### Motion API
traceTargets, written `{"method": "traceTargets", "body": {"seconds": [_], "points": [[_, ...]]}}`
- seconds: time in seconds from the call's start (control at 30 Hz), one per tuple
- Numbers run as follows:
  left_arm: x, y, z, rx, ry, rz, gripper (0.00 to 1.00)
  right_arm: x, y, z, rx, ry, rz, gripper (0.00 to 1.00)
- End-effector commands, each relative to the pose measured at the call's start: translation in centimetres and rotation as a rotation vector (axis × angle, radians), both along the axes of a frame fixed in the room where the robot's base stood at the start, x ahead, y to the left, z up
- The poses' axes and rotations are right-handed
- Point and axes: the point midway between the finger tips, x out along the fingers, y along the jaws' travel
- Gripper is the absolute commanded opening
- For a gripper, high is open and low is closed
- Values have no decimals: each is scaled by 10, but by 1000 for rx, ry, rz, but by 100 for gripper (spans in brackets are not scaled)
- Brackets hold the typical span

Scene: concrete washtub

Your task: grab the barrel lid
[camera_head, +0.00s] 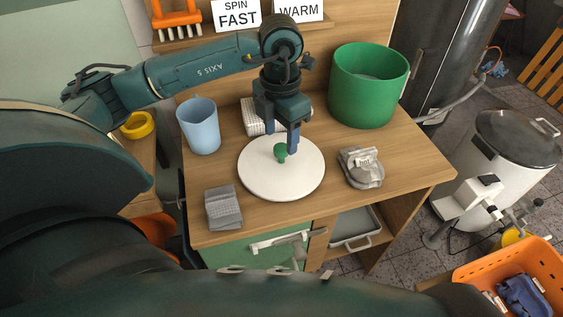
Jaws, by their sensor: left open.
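A round white lid (262,180) with a green knob (281,154) lies flat on the wooden table. My left gripper (281,143) points down over the far half of the lid, fingers apart. Its fingertips are right by the knob, one at each side of it in the picture. I cannot tell whether they touch it. An open green barrel (368,92) stands at the back right of the table. My right gripper is out of view.
A blue cup (200,128) stands left of the lid, a grey block (223,208) in front left, and a grey item (361,168) to the right. A white basket (251,117) is behind. A white tub with a dark cover (520,138) stands on the floor at right.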

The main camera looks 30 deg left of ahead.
Motion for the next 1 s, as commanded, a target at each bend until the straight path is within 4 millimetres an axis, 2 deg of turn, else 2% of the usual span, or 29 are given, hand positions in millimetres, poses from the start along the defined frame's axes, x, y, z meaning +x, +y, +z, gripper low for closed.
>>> {"method": "traceTargets", "body": {"seconds": [0.4, 0.67, 1.0], "points": [[7, 4, -50, -1, 3, 1, 54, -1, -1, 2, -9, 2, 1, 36], [7, 4, -53, -1, 0, 0, 54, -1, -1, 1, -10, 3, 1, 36], [7, 3, -53, -1, 0, 0, 28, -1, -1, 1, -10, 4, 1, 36]]}}
